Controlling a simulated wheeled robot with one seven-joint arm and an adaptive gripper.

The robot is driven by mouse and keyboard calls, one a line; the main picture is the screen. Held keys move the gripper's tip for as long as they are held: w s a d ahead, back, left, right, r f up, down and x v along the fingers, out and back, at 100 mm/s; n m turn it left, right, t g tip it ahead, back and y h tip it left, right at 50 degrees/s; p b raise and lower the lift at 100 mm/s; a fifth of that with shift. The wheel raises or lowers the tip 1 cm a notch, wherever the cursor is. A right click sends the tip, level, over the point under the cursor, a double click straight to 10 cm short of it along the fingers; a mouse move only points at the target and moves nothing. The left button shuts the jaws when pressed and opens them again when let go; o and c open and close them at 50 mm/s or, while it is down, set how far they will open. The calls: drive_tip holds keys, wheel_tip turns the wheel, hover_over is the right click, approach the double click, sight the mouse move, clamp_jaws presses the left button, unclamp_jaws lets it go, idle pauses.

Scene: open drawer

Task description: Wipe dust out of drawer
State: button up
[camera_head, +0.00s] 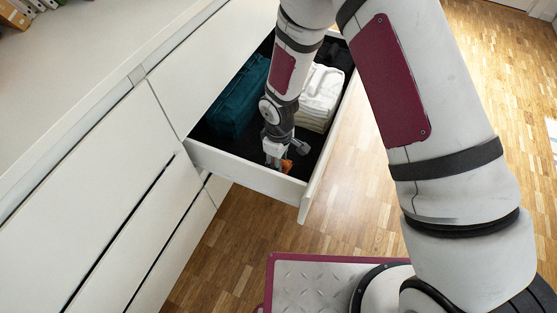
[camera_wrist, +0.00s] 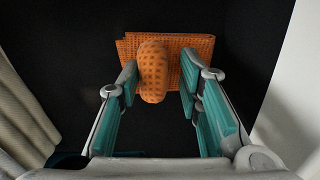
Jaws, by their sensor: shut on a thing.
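The white drawer (camera_head: 250,177) stands open and has a black bottom. An orange waffle-textured cloth (camera_wrist: 198,52) lies at the drawer's bottom in the wrist view, with a bulging folded part (camera_wrist: 153,72) between my fingers. My gripper (camera_wrist: 158,85) is shut on this bunched cloth, its teal finger pads on either side. In the head view, my gripper (camera_head: 275,158) reaches down into the drawer near its front wall. A bit of the orange cloth (camera_head: 286,166) shows beside the fingertips; the rest is hidden there.
A folded teal item (camera_head: 238,97) lies in the left part of the drawer, and a stack of white folded cloth (camera_head: 320,92) lies on the right. A dark item (camera_head: 328,52) sits at the back. The drawer walls stand close around my gripper.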

drive_tip(key=shift+s+a+f, duration=0.1)
drive_tip(key=shift+s+f, duration=0.15)
drive_tip(key=shift+s, duration=0.2)
drive_tip(key=shift+c, duration=0.2)
drive_tip(key=shift+w, duration=0.1)
